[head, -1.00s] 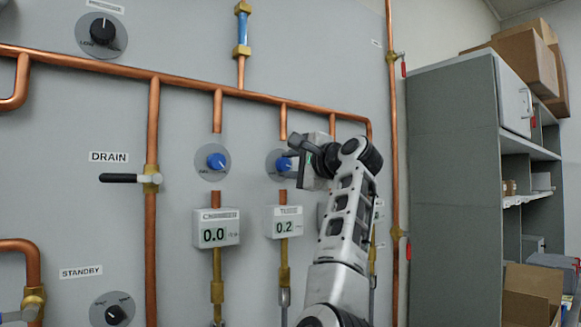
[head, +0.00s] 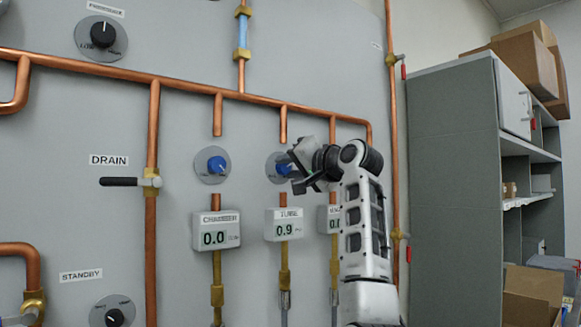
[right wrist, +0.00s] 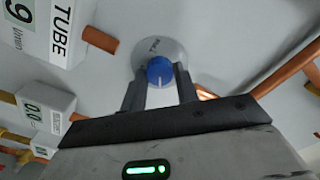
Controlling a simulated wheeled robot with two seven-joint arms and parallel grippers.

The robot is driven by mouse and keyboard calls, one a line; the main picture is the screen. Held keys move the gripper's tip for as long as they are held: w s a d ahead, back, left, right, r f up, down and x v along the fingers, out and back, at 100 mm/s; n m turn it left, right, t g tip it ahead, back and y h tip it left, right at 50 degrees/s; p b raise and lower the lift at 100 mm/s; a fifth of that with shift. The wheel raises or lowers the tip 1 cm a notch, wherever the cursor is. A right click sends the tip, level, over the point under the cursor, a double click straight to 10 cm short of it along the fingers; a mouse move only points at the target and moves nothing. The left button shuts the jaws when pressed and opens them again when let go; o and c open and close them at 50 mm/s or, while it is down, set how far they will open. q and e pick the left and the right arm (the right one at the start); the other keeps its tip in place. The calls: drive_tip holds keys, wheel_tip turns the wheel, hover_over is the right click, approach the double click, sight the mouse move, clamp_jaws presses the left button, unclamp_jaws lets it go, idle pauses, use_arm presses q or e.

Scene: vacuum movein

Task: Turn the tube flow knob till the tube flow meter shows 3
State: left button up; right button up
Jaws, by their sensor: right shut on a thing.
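The tube flow knob (head: 282,168) is a blue knob on a round grey plate, above the tube meter. My right gripper (head: 291,170) is at it. In the right wrist view the two dark fingers (right wrist: 160,84) are shut on either side of the blue knob (right wrist: 160,70). The tube flow meter (head: 284,225) is a white box labelled TUBE and reads 0.9 in the head view. It also shows turned at the upper left of the right wrist view (right wrist: 60,30), partly cut off. My left gripper is not in view.
The chamber knob (head: 211,164) and its meter (head: 215,231), reading 0.0, are just left. A third meter (head: 327,220) is partly behind my right arm. Copper pipes (head: 190,87) and a DRAIN lever (head: 120,181) are on the panel. Grey shelves (head: 452,190) stand at right.

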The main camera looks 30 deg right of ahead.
drive_tip(key=shift+f+n, duration=0.15)
drive_tip(key=shift+n, duration=0.95)
drive_tip(key=o, duration=1)
drive_tip(key=shift+c, duration=0.2)
drive_tip(key=shift+s, duration=0.1)
